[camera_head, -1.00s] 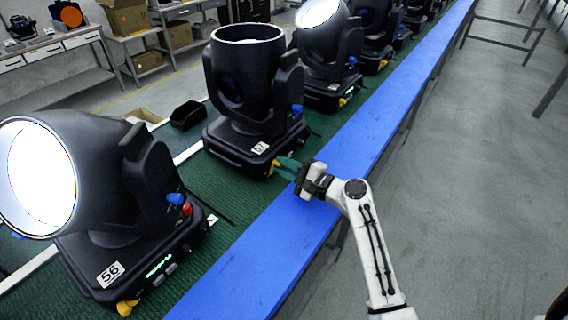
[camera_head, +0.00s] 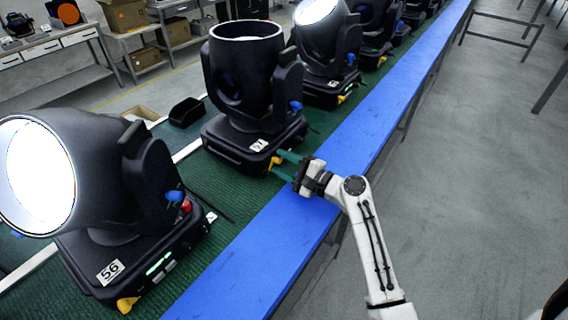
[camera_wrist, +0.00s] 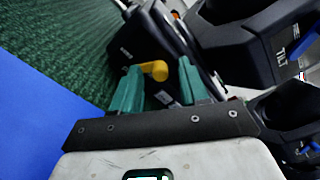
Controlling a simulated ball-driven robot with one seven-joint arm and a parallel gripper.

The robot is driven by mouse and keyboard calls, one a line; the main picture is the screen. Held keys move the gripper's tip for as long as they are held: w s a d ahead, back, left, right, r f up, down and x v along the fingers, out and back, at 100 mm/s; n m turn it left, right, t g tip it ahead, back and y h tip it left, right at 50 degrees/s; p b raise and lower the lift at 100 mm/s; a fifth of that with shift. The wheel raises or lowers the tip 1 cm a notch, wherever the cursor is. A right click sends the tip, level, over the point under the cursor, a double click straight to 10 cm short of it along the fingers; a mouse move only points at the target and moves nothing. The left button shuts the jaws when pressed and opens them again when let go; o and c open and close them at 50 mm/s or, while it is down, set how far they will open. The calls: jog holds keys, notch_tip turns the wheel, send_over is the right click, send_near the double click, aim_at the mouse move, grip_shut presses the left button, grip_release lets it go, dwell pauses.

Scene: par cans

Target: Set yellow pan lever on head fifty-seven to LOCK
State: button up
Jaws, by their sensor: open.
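The head with the plate that seems to read 57 (camera_head: 259,145) stands on the green bench surface. Its yellow pan lever (camera_head: 275,162) sticks out at the front corner of its base. My gripper (camera_head: 280,164) is open, with its two teal fingers pointing at that corner. In the wrist view the yellow lever (camera_wrist: 153,70) shows between the fingertips of my gripper (camera_wrist: 159,68), closer to the left finger. I cannot tell whether they touch. The lever's lock markings are not readable. A blue lever (camera_head: 296,106) sits higher on the same head's yoke.
Head 56 (camera_head: 110,271) stands at the left front with its own yellow lever (camera_head: 126,304) and a red knob (camera_head: 186,206). More heads recede behind.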

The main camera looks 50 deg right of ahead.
jog(key=shift+s, duration=0.1)
jog(key=s+b, duration=0.3)
jog(key=s, duration=0.7)
jog(key=shift+s+d, duration=0.15)
jog(key=shift+s, duration=0.15)
